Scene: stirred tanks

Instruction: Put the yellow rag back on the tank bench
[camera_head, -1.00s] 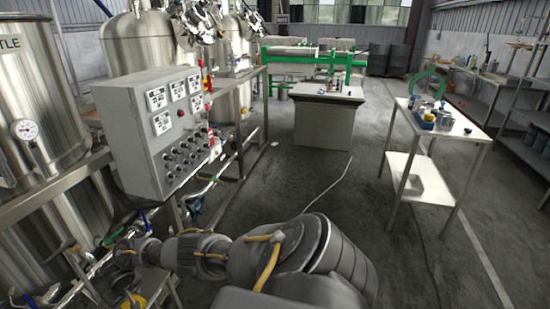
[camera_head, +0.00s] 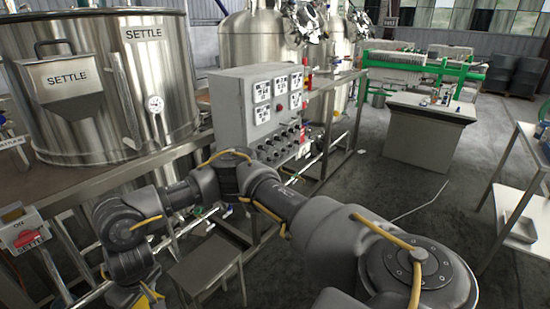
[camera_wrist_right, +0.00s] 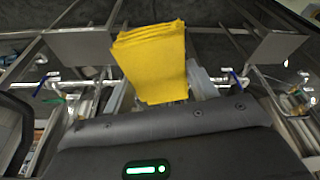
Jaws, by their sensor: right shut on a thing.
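The yellow rag (camera_wrist_right: 150,55) is in my right gripper (camera_wrist_right: 165,92), which is shut on it. It looks folded in layers and sticks out beyond the jaws in the right wrist view. In the head view, only a bit of the rag (camera_head: 122,298) shows at the lower left edge, below my right wrist. The tank bench (camera_head: 60,187) is a metal bench under the large steel SETTLE tank (camera_head: 110,95). My right arm reaches across in front of it, and the rag is in front of and below the bench top. My left gripper is not in view.
A grey control box (camera_head: 232,112) with dials stands right of the tank. A switch box (camera_head: 28,238) with a red part is at the left front. A small grey stool (camera_head: 205,265) stands below my forearm. Bare bench top shows left of my wrist. Pipes run below the bench.

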